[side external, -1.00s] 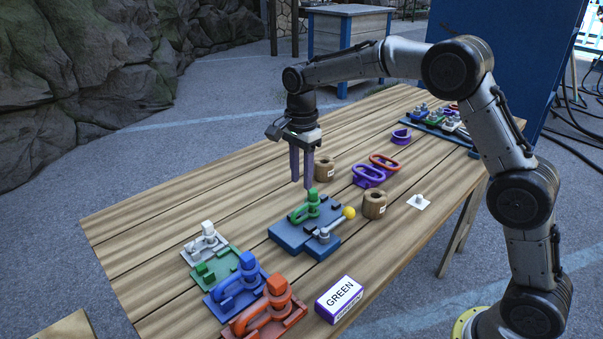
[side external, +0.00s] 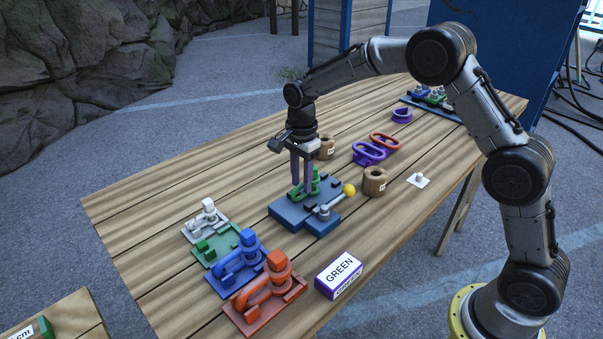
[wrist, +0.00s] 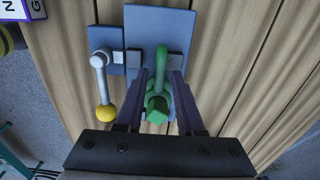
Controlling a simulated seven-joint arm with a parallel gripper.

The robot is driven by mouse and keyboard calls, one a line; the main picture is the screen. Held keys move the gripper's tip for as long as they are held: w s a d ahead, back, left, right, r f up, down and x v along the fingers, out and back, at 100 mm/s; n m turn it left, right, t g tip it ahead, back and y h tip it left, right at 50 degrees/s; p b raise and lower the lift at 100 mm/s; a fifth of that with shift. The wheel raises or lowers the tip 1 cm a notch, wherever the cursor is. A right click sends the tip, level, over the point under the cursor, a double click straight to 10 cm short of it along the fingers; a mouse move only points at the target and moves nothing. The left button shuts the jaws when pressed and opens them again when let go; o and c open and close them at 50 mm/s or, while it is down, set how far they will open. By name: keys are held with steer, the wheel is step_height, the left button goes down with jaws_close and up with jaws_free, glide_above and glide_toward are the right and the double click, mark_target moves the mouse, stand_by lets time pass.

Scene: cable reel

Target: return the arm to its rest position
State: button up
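My gripper (side external: 301,188) is low over the blue fixture (side external: 290,213) on the wooden table. Its two purple fingers are apart, one on each side of the green shackle-like piece (side external: 314,188) on the fixture. In the wrist view the gripper (wrist: 161,76) shows a gap between the fingers and the green piece (wrist: 160,75). I see no clear contact with it. A grey lever with a yellow ball end (side external: 348,189) lies on the fixture beside the green piece. The fingers partly hide the green piece in the side view.
White, green, blue (side external: 237,268) and red (side external: 265,300) fixtures stand at the front left. A box marked GREEN (side external: 339,275) is near them. Two wooden cylinders (side external: 375,181), purple and red links (side external: 384,141) and a white plate (side external: 418,180) lie behind and to the right.

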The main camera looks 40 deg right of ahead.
steer(key=shift+f, duration=0.1)
jaws_close()
steer(key=shift+r, duration=0.2)
stand_by(1.3)
steer(key=shift+r, duration=2.4)
